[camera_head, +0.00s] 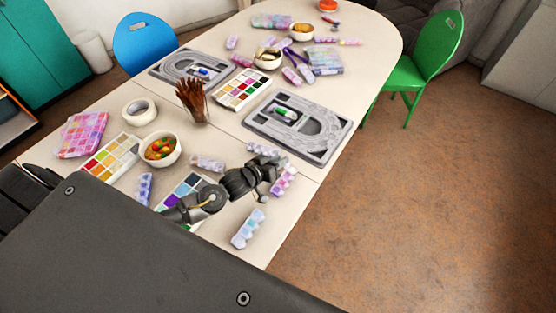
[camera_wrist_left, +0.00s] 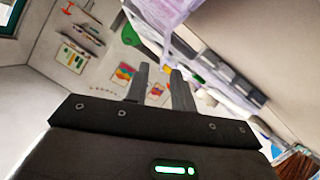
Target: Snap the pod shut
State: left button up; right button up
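My left gripper (camera_head: 266,177) is low over the near right end of the table. In the left wrist view its two fingers (camera_wrist_left: 159,82) stand apart with an empty gap. A translucent pink-purple pod (camera_head: 284,181) is right beside the fingertips in the head view; I cannot tell whether they touch. A pale purple translucent thing, likely this pod (camera_wrist_left: 176,14), fills the top of the left wrist view. Its lid is too small and partly hidden to judge. Another pale pod (camera_head: 248,229) lies nearer the table edge. My right gripper is not in view.
More bead pods (camera_head: 207,163) lie around the gripper. A paint set (camera_head: 187,190) is partly hidden under my arm. A white bowl of beads (camera_head: 160,149), a brush cup (camera_head: 193,103) and a grey board (camera_head: 298,126) stand farther back. The table's right edge is close.

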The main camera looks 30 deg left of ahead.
aim_at(286, 172)
pick_arm(q)
grip_shut()
jog(key=shift+r, duration=0.1)
jog(key=shift+d+r+m+p, duration=0.15)
jog(key=shift+d+m+p, duration=0.1)
jog(key=shift+m+p, duration=0.25)
jog(key=shift+s+d+r+m+y+p, duration=0.1)
jog(key=shift+d+r+m+y+p, duration=0.1)
jog(key=shift+d+m+y+p, duration=0.5)
jog(key=shift+s+d+m+y+p, duration=0.1)
jog(key=shift+d+m+y+p, duration=0.2)
jog(key=shift+m+y+p, duration=0.35)
jog(key=shift+d+f+m+y+p, duration=0.15)
jog(key=shift+d+m+y+p, duration=0.1)
jog(key=shift+d+m+p, duration=0.25)
jog(key=shift+a, duration=0.1)
